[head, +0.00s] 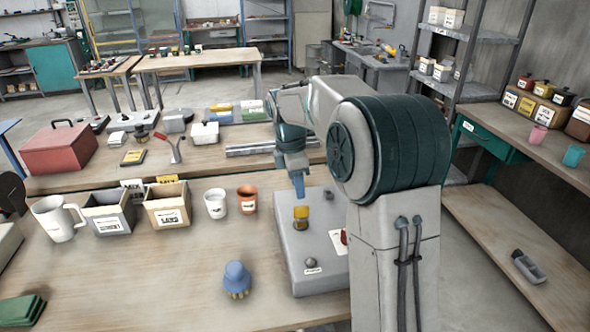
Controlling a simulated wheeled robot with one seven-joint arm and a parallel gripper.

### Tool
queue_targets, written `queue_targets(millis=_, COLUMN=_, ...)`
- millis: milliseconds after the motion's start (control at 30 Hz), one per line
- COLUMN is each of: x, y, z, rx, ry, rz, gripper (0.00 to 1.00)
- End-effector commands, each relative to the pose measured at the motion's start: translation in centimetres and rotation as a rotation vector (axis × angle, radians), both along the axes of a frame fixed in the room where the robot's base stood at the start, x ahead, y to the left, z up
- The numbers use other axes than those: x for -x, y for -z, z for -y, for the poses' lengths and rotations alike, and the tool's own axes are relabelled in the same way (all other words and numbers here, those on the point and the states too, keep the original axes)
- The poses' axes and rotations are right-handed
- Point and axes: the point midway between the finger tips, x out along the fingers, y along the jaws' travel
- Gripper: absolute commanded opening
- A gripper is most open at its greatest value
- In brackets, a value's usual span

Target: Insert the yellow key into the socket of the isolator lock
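The yellow key (301,212) is small and upright over the grey isolator box (312,252) on the front table. A brownish, ring-like part, which looks like the socket (300,225), is directly under the key. I cannot tell whether the key is inside it or just above it. My gripper (299,196) points down with blue fingers right above the key. At this size I cannot tell whether the fingers touch the key or are closed on it. My arm hides the right part of the box.
A round dark knob (311,262) and a small label are on the box. A blue-capped object (237,279) stands to its left. An orange cup (247,198), a white cup (215,203) and labelled bins (167,205) stand behind. The table's front middle is clear.

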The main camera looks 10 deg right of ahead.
Motion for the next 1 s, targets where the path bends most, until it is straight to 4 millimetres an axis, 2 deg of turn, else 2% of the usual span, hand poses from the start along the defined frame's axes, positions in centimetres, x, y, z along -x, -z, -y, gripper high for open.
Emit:
queue_targets(millis=100, x=-0.1, y=-2.4, z=-0.3, rx=-0.001, ry=-0.001, rz=0.003, gripper=0.38)
queue_targets(millis=300, x=0.0, y=-4.6, z=-0.6, rx=-0.001, ry=-0.001, rz=0.0, gripper=0.38)
queue_targets(millis=767, x=0.2, y=-5.1, z=-0.6, rx=0.0, ry=0.009, rz=0.002, gripper=0.38)
queue_targets(millis=867, x=1.3, y=-5.4, z=-0.6, rx=-0.002, ry=0.064, rz=0.02, gripper=0.38)
queue_targets(millis=1000, x=4.9, y=-6.2, z=-0.4, rx=-0.014, ry=0.246, rz=0.075, gripper=0.38)
